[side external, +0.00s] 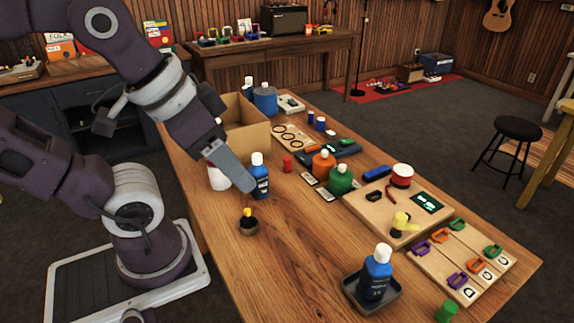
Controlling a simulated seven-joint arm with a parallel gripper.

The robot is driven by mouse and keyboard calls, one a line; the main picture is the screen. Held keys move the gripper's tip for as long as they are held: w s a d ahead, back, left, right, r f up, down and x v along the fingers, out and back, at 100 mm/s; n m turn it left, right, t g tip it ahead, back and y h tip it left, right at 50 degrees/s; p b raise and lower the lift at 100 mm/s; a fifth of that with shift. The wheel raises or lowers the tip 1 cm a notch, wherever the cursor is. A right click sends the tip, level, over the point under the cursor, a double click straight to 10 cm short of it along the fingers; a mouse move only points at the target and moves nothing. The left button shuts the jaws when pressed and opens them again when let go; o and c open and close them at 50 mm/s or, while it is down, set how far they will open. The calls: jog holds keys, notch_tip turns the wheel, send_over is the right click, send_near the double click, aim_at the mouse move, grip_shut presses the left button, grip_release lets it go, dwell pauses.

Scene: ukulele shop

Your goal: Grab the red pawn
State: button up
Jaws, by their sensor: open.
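A small upright red piece (287,163), which looks like the red pawn, stands on the wooden table (300,240) near its middle. It is too small to make out its exact shape. My gripper (246,187) points down and to the right, to the left of the red piece and apart from it. It is seen from the side, with its tips overlapping the edge of a blue bottle with a white cap (261,180) in the picture. It is open, and nothing shows between its fingers.
A white container (218,178) stands partly behind my gripper. An open cardboard box (245,130) is behind. Orange (323,164) and green (341,180) bottles stand right of the red piece. A small dark pot (248,224) is in front. The front middle of the table is clear.

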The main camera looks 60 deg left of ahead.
aim_at(289, 164)
jog(key=w+a+f+m+g+y, duration=0.3)
jog(key=w+a+f+m+y, duration=0.15)
jog(key=w+a, duration=0.35)
jog(key=w+a+f+m+g+y, duration=0.3)
jog(key=w+a+f+m, duration=0.1)
jog(key=w+a+f, duration=0.25)
jog(key=w+a+f+m+y, duration=0.2)
jog(key=w+a+f+m, duration=0.1)
jog(key=f, duration=0.1)
jog(key=w+a+f+m+t+y, duration=0.1)
jog(key=w+a+f+m+y, duration=0.1)
jog(key=w+f+m, duration=0.2)
jog(key=w+a+f+m+y, duration=0.2)
jog(key=w+a+f+m, duration=0.1)
jog(key=f, duration=0.2)
jog(key=shift+w+a+m+t, duration=0.25)
jog(key=shift+w+a+t, duration=0.1)
jog(key=shift+w+t, duration=0.05)
jog(key=x, duration=0.6)
jog(key=shift+w+a+f, duration=0.1)
jog(key=shift+w+f, duration=0.05)
jog(key=shift+f, duration=0.1)
jog(key=shift+a+f, duration=0.2)
jog(key=shift+a, duration=0.2)
grip_shut()
